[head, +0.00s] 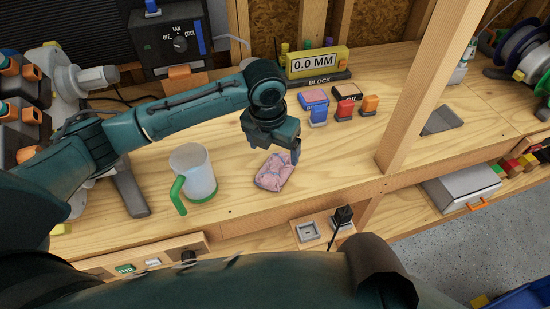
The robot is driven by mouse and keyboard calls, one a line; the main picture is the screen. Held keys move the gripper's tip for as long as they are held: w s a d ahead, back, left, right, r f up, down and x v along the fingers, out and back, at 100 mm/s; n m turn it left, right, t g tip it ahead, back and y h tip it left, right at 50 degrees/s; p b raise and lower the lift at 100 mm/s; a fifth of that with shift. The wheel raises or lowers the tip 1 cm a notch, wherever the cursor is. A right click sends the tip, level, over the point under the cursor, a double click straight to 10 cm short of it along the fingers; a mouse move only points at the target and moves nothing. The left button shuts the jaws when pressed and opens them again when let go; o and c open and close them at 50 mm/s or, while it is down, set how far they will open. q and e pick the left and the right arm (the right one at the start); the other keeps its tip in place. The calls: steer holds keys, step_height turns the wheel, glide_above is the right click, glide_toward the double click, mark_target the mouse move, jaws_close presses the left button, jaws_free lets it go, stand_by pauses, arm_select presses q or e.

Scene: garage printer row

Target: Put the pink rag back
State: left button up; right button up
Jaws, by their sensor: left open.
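The pink rag (274,173) lies crumpled on the wooden bench, near its front edge and right of the mug. My left gripper (273,151) points down just behind and above the rag in the head view. Its fingers are apart with nothing visible between them. I cannot tell whether a fingertip touches the rag. My right gripper is not in view.
A clear mug with a green handle (195,172) stands left of the rag. Small coloured blocks (345,110) and a display reading 0.0 MM (314,63) are behind. A wooden post (415,95) rises at right. Bare bench lies right of the rag.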

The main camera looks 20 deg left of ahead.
mark_target(272, 169)
arm_select(q)
steer(key=r, duration=0.5)
steer(key=shift+s+a, duration=0.1)
steer(key=shift+s, duration=0.25)
steer(key=shift+f, duration=0.1)
